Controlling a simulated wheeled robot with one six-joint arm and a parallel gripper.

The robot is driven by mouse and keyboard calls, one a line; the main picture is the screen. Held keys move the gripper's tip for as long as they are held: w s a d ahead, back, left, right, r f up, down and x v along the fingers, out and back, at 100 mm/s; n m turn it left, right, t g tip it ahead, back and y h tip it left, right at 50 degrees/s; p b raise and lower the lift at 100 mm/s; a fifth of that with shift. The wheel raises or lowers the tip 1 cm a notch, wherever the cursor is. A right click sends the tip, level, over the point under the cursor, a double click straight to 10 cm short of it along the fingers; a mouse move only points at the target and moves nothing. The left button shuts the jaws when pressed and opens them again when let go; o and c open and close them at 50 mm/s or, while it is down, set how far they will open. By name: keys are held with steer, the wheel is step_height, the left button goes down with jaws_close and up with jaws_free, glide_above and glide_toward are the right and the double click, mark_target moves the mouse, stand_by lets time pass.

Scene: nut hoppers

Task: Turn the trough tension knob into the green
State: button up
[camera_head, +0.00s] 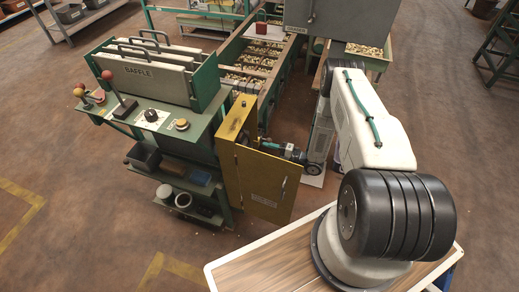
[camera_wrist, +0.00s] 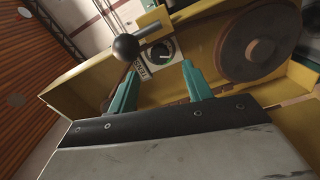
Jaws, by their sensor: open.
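A small dark round knob (camera_wrist: 162,49) sits on a pale dial plate inside the yellow housing in the wrist view. Its pointer position and coloured zones are too small to read. My gripper (camera_wrist: 158,72) is open, with one teal finger to each side below the knob. Nothing is between the fingers, and they look apart from the knob. In the head view my gripper (camera_head: 263,144) reaches left into the yellow housing (camera_head: 236,122), whose inside is mostly hidden by its open door (camera_head: 267,182).
A black ball-ended lever (camera_wrist: 126,46) stands close to the left finger. A large brown wheel (camera_wrist: 259,52) is to the right. The green control bench (camera_head: 205,120) with levers stands left of the housing. A nut trough (camera_head: 250,68) runs behind. Floor is clear in front.

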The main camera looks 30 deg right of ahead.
mark_target(250, 146)
steer(key=shift+v, duration=0.9)
step_height(250, 146, up, 3)
steer(key=s+a+m+h, duration=0.25)
steer(key=m+h, duration=0.35)
steer(key=m, duration=0.3)
steer(key=x, duration=0.9)
steer(key=shift+w+d+r, duration=0.1)
steer(key=shift+d+r, duration=0.05)
steer(key=shift+d, duration=0.05)
steer(key=c, duration=1)
